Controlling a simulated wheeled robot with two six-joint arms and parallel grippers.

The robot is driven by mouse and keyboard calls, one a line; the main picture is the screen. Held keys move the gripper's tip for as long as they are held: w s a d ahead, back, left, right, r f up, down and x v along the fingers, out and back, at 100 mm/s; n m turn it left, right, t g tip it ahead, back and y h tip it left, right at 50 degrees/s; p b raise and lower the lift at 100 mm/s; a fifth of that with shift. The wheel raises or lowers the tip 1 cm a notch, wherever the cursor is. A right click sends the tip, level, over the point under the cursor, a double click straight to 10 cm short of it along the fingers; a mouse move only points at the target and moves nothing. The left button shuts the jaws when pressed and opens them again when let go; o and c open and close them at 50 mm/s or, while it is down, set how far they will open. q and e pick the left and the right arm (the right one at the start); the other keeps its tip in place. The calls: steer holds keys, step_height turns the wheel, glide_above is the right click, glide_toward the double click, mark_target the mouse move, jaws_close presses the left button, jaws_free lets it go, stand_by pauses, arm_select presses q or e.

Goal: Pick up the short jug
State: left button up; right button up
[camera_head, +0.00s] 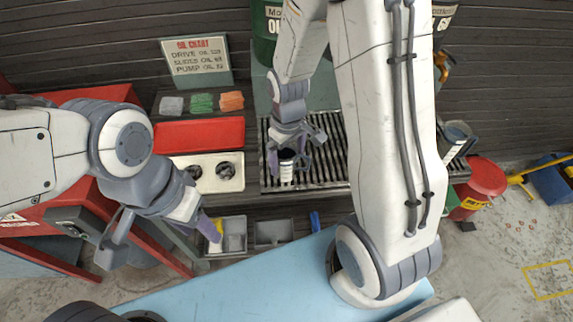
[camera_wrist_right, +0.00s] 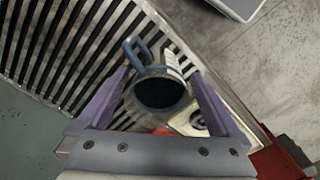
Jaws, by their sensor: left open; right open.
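A small dark jug with a white label band (camera_head: 286,173) stands upright on the slatted grate (camera_head: 330,172). In the right wrist view the jug (camera_wrist_right: 158,93) shows its dark open mouth, with a blue-grey handle toward the upper left. My right gripper (camera_head: 290,162) is open and points down over it. In the wrist view its two fingers (camera_wrist_right: 161,82) lie on either side of the jug, with gaps visible. My left gripper (camera_head: 160,248) is open and empty, in front of the bench at the left.
A larger grey-blue jug (camera_head: 455,140) stands at the grate's right end, partly behind my right arm. A cream plate with two dark holes (camera_head: 208,173) and a red tray (camera_head: 199,135) lie left of the grate. Grey bins (camera_head: 234,235) sit below. A red drum (camera_head: 479,185) stands at right.

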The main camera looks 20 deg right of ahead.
mark_target(287, 167)
step_height(287, 167, down, 5)
steer(key=shift+w+r, duration=0.1)
steer(key=shift+r, duration=0.1)
steer(key=c, duration=1.4)
